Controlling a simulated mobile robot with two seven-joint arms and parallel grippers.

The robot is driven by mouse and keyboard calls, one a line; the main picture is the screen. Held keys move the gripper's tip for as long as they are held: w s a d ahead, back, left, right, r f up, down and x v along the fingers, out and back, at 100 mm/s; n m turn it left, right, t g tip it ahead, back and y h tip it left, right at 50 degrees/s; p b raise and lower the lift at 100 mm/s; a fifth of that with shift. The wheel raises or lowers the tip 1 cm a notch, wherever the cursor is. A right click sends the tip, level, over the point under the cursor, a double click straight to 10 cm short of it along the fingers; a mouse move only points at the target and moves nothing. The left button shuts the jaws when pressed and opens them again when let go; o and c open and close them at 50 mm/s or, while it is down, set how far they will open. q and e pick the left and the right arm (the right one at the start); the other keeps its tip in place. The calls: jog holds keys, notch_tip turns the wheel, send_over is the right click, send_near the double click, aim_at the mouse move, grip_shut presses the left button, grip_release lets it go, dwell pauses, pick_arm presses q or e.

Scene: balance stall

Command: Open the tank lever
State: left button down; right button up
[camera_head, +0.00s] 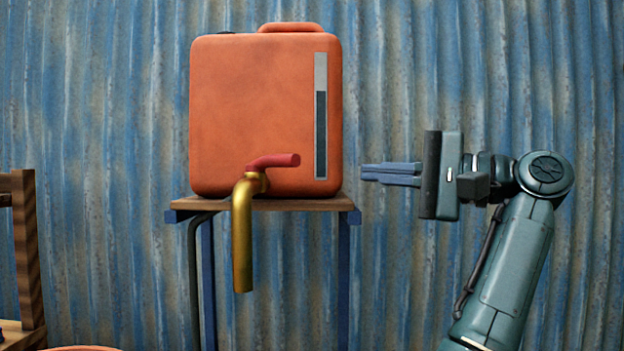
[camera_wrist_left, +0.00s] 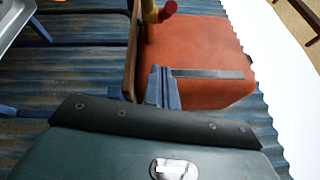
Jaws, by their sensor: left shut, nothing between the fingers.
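The orange tank (camera_head: 265,100) stands upright on a small stand, with a grey level strip on its right front. Its brass spout (camera_head: 242,235) curves down past the stand's front edge. The red lever (camera_head: 275,161) sits on top of the spout and points right, roughly level. My left gripper (camera_head: 363,173) is to the right of the tank, shut and empty, fingers pointing left at about the lever's height, apart from the lever. In the left wrist view the fingers (camera_wrist_left: 162,70) show in front of the tank (camera_wrist_left: 205,50), with the lever (camera_wrist_left: 169,8) at the top edge. My right gripper is out of view.
The stand has a wooden top (camera_head: 310,203) and blue legs. A blue corrugated wall (camera_head: 110,120) is behind. A wooden frame (camera_head: 27,250) stands at the far left. Free room lies between my fingers and the lever.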

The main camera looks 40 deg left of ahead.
aim_at(273, 164)
pick_arm(q)
jog(key=s+a+r+b, duration=0.1)
jog(key=s+a+b, duration=0.2)
jog(key=s+a, duration=0.3)
jog(key=shift+w+x, duration=0.25)
jog(key=shift+x, duration=0.75)
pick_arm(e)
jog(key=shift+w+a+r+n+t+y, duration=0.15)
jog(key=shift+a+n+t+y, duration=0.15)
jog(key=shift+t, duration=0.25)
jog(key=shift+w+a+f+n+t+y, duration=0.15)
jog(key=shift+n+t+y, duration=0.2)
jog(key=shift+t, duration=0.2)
pick_arm(q)
jog(key=shift+a, duration=0.1)
